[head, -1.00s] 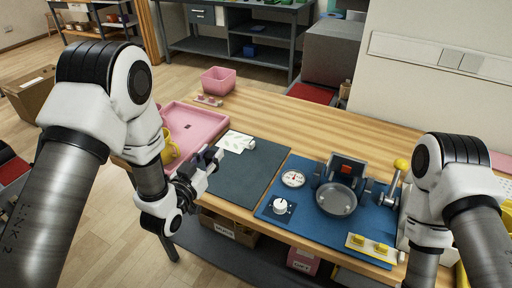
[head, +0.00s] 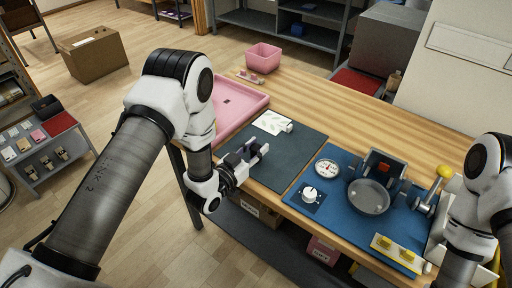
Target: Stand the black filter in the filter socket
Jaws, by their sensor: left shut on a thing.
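My left gripper (head: 258,151) is over the left part of the dark grey mat (head: 290,155). Its jaws are shut on a small dark thing, taken as the black filter, which is hard to make out against the fingers and mat. A press with a round grey dish (head: 369,197) stands on the blue mat (head: 336,222), right of the gripper and apart from it. I cannot tell which part is the filter socket. My right arm shows at the right edge; its gripper is out of view.
A pink tray (head: 246,97) and pink bin (head: 263,57) lie behind the gripper. A white card (head: 271,122) lies on the grey mat. A gauge (head: 326,168), white knob (head: 309,194), yellow-knobbed lever (head: 444,171) and yellow-button plate (head: 397,252) surround the dish. Bare wood lies behind.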

